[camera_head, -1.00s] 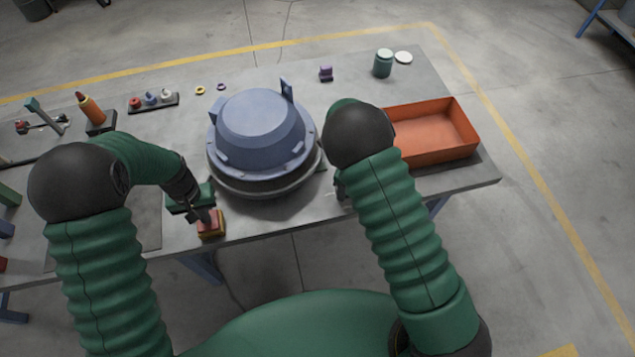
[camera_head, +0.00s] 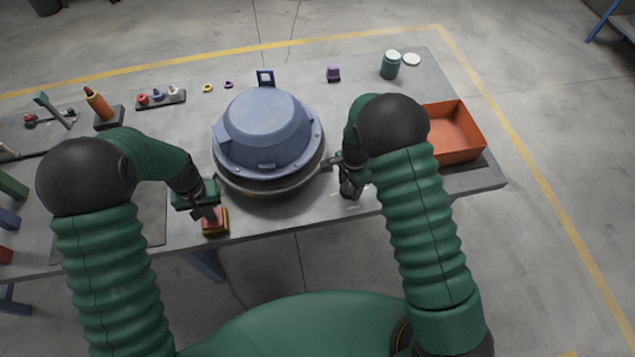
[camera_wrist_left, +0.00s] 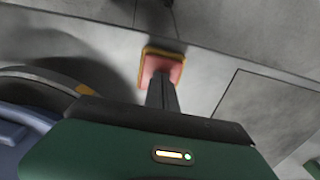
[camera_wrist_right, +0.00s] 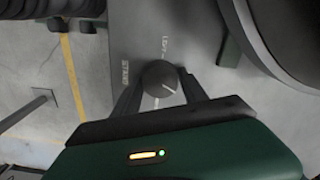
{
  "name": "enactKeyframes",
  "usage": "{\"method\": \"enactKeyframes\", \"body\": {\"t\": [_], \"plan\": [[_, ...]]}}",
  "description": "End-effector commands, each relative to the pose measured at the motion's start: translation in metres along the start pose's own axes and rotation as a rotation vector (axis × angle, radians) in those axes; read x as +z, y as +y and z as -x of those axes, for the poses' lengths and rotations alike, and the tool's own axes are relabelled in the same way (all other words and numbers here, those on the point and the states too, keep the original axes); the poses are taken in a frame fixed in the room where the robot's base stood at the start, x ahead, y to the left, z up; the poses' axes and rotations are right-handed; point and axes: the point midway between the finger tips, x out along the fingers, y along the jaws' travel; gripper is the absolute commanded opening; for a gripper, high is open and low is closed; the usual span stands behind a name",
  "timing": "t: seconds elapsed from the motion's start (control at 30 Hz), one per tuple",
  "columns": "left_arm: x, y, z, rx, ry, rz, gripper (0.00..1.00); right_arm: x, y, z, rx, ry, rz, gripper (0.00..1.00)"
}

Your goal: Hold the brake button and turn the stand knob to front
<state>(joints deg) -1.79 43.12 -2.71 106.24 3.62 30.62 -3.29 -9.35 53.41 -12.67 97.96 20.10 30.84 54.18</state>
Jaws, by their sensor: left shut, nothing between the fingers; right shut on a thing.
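The brake button (camera_head: 216,228) is a red block on a yellow base at the table's front edge, left of the hood. My left gripper (camera_head: 210,214) is shut and empty, its tips down on the button's red top. The left wrist view shows the tips against the red face (camera_wrist_left: 158,68). The stand knob (camera_wrist_right: 160,77) is a dark round knob with a pale line, beside the lettering "STAND" and other partly hidden lettering. My right gripper (camera_head: 350,190) is shut on it, one finger on each side. In the head view the gripper hides the knob.
An orange tray (camera_head: 455,135) stands to the right. A green jar (camera_head: 390,66) and small parts lie along the back.

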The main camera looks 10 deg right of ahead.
Motion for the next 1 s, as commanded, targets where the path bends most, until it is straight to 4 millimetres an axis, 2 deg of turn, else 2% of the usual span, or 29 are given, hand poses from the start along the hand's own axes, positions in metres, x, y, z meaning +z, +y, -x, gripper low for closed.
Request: {"method": "enactKeyframes", "body": {"t": [0.2, 0.5, 1.0], "plan": [[0.0034, 0.001, -0.0031, 0.001, -0.009, -0.001, 0.0, -0.0007, -0.0005, -0.0003, -0.002, 0.001, 0.183, 0.1], [0.0035, 0.001, -0.0031, 0.001, -0.01, -0.001, 0.0, -0.0007, -0.0005, -0.0004, -0.002, 0.001, 0.36, 0.1], [0.0037, 0.001, -0.0031, 0.001, -0.01, -0.001, 0.0, -0.0005, -0.0005, -0.0005, -0.001, 0.001, 0.436, 0.1]]}}
